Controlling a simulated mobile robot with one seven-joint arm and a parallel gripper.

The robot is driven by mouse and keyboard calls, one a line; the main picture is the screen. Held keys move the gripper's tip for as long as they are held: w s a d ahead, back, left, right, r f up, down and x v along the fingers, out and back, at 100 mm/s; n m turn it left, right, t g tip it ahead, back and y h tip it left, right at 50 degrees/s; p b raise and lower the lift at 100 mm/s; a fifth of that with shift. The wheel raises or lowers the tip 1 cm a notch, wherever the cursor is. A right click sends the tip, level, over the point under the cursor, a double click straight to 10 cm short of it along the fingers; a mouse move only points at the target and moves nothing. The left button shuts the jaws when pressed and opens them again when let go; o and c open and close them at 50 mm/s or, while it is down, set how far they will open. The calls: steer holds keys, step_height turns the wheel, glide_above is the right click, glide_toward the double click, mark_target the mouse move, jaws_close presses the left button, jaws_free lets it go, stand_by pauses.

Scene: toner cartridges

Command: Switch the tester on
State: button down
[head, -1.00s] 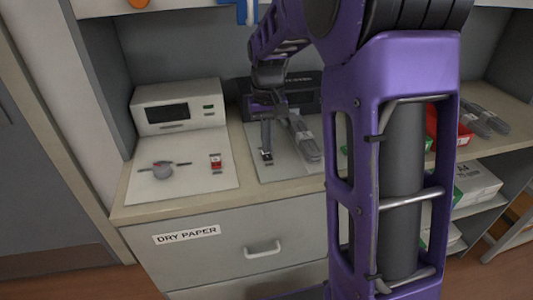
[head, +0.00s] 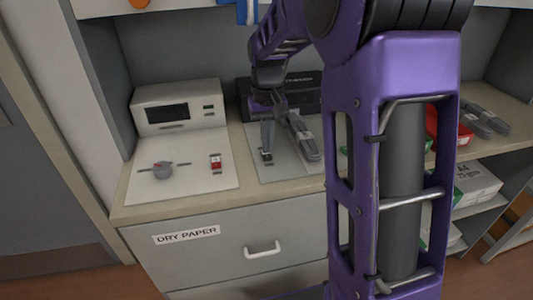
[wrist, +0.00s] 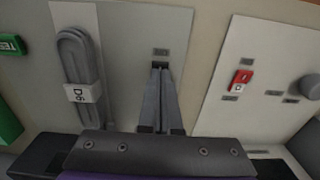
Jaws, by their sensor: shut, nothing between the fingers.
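My gripper (head: 266,151) is shut and empty, its fingers pointing down at a small dark switch (head: 267,158) on a light grey plate (head: 283,172). In the wrist view, the fingertips (wrist: 161,70) are over or against this switch, below a small label; they hide most of it, so contact and its position cannot be told. The plate lies in front of a dark machine (head: 304,86) with lettering too small to read. A pale unit (head: 179,107) with a dark screen stands to the left, with a red rocker switch (head: 216,162) on its front panel. That switch also shows in the wrist view (wrist: 241,80).
A grey knob (head: 162,171) sits on the pale panel, left of the red switch. A grey looped item labelled D6 (wrist: 77,60) lies on the plate beside my fingers. A green box (wrist: 8,120) is beyond it. A drawer labelled DRY PAPER (head: 187,235) is below.

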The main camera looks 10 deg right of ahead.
mark_target(267, 157)
steer(key=shift+f+b, duration=0.4)
steer(key=shift+f, duration=0.5)
stand_by(0.8)
step_height(267, 157, up, 7)
steer(key=p, duration=0.6)
stand_by(0.6)
